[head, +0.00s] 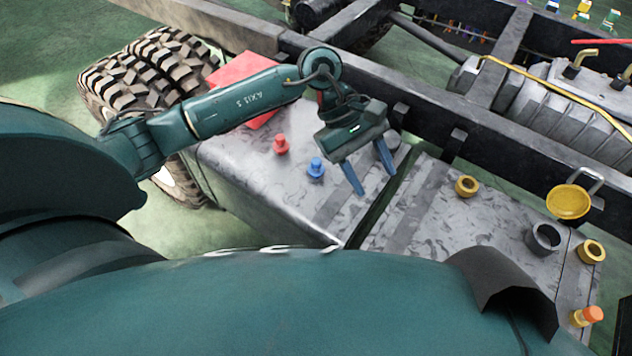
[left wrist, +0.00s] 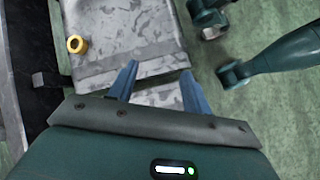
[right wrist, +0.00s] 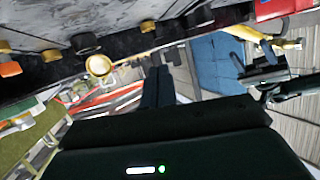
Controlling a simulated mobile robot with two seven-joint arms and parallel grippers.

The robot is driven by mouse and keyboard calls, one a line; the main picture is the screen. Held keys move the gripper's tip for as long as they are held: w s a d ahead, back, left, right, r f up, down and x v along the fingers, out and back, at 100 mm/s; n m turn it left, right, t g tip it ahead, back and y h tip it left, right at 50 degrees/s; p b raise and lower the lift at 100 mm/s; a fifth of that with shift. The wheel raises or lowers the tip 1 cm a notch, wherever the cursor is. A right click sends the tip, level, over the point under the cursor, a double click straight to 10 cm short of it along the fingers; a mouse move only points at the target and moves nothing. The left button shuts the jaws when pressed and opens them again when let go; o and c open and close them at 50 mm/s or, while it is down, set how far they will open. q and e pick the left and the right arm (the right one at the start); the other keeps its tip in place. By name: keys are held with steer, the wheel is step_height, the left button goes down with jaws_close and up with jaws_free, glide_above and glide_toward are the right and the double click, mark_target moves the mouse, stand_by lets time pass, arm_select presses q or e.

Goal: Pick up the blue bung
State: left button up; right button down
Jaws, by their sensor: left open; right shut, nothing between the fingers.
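The blue bung (head: 316,168) stands upright on the grey metal box top in the head view, just right of a red bung (head: 281,144). My left gripper (head: 370,176) is open and empty, to the right of the blue bung and apart from it. In the left wrist view its blue fingers (left wrist: 158,88) are spread over the grey surface, and the blue bung does not show there. My right gripper (right wrist: 158,72) shows in the right wrist view with its dark fingers together and nothing between them.
A dark chassis rail (head: 460,128) runs behind the boxes. A large tyre (head: 150,70) stands at the left. A red sheet (head: 243,68) lies behind my left arm.

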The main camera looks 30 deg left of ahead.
mark_target(316, 161)
arm_select(q)
steer(key=w+a+m+t+y+b, duration=0.1)
steer(key=w+a+m+y, duration=0.2)
steer(key=a, duration=0.4)
steer(key=w+a+t+y+b, duration=0.1)
steer(key=w+a+y, duration=0.25)
steer(key=a, duration=0.35)
steer(key=shift+y, duration=0.45)
steer(key=f, duration=0.7)
steer(key=shift+s, duration=0.3)
steer(key=shift+d+f+b, duration=0.15)
steer(key=shift+f+b, duration=0.1)
steer(key=shift+f, duration=1.2)
steer(key=shift+d+f+b, duration=0.15)
steer(key=shift+f+b, duration=0.05)
steer(key=shift+f, duration=1.2)
steer(key=shift+s, duration=0.1)
steer(key=shift+c, duration=0.2)
